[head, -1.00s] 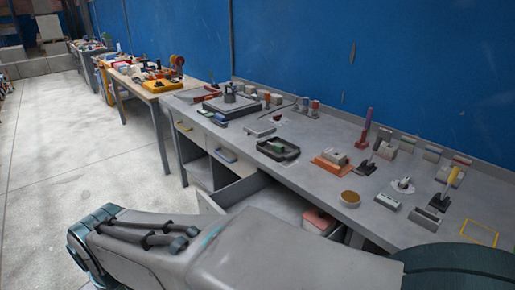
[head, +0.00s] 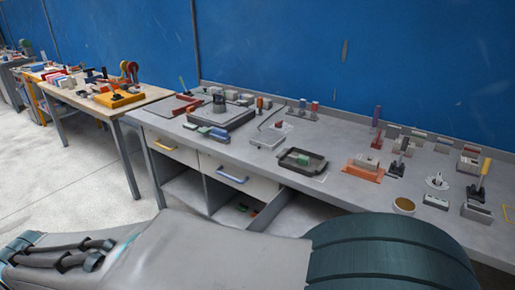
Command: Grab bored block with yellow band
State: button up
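No block with a clearly visible yellow band can be made out at this size. Small blocks stand on the grey workbench (head: 340,205), among them a grey block (head: 435,201) near the front right and several pale blocks along the back right. An upright yellow piece (head: 484,170) rises from a dark base at the far right; I cannot tell whether it belongs to a bored block. My gripper is not in view. Only my own arm links show, across the bottom of the picture.
Drawers (head: 232,166) and open shelves sit below. A wooden-topped table (head: 132,105) is at the left.

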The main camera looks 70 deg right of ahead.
aim_at(362, 160)
jog(key=i, duration=0.3)
jog(key=z, duration=4.05)
jog(key=i, duration=0.5)
jog(key=z, duration=0.05)
